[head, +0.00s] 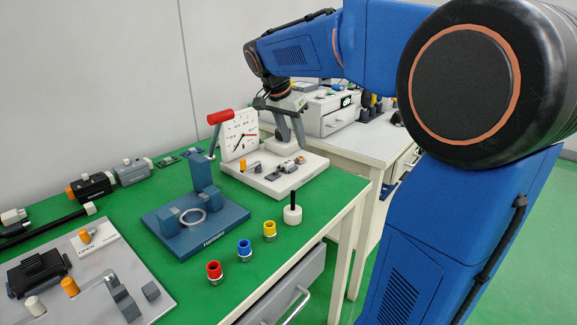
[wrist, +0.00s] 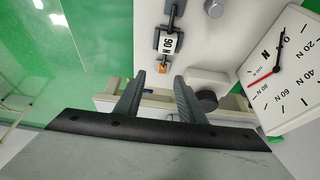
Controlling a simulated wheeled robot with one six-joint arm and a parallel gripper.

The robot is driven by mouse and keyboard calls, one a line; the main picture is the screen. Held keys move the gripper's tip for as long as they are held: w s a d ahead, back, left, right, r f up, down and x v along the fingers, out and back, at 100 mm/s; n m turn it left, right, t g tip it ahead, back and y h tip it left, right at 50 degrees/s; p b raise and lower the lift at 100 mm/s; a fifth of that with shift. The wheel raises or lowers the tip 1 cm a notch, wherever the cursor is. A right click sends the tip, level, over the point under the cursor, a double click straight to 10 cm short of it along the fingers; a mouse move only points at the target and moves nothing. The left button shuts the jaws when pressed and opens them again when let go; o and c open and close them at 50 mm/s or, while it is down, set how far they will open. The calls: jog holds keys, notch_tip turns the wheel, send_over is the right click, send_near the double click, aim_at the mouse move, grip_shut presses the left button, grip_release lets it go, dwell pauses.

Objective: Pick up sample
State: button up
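A small sample-like piece with a white "90 N" label (wrist: 167,43), dark ends and an orange tip lies on the white base of the dial tester (head: 262,186). In the wrist view it is just beyond my fingertips. My gripper (wrist: 159,74) is open, with a clear gap between its two grey fingers and nothing held. In the head view my gripper (head: 290,135) points down above the tester base, right of the dial (head: 240,135). Which small part on the base is the sample is not certain in the head view.
Red (head: 214,272), blue (head: 244,250) and yellow (head: 270,231) cylinders stand near the green table's front edge. A white knob with a black rod (head: 293,214) stands beside them. A blue fixture (head: 195,228) is left of the tester. The tester's red-handled lever (head: 219,118) sticks up.

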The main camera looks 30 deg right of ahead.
aim_at(300, 157)
jog(key=shift+x, duration=1.2)
jog(key=shift+w+x, duration=0.2)
jog(key=shift+x, duration=1.1)
jog(key=shift+w+x, duration=0.2)
jog(key=shift+x, duration=1.1)
jog(key=shift+d+r, duration=0.1)
jog(key=shift+d, duration=0.05)
grip_shut()
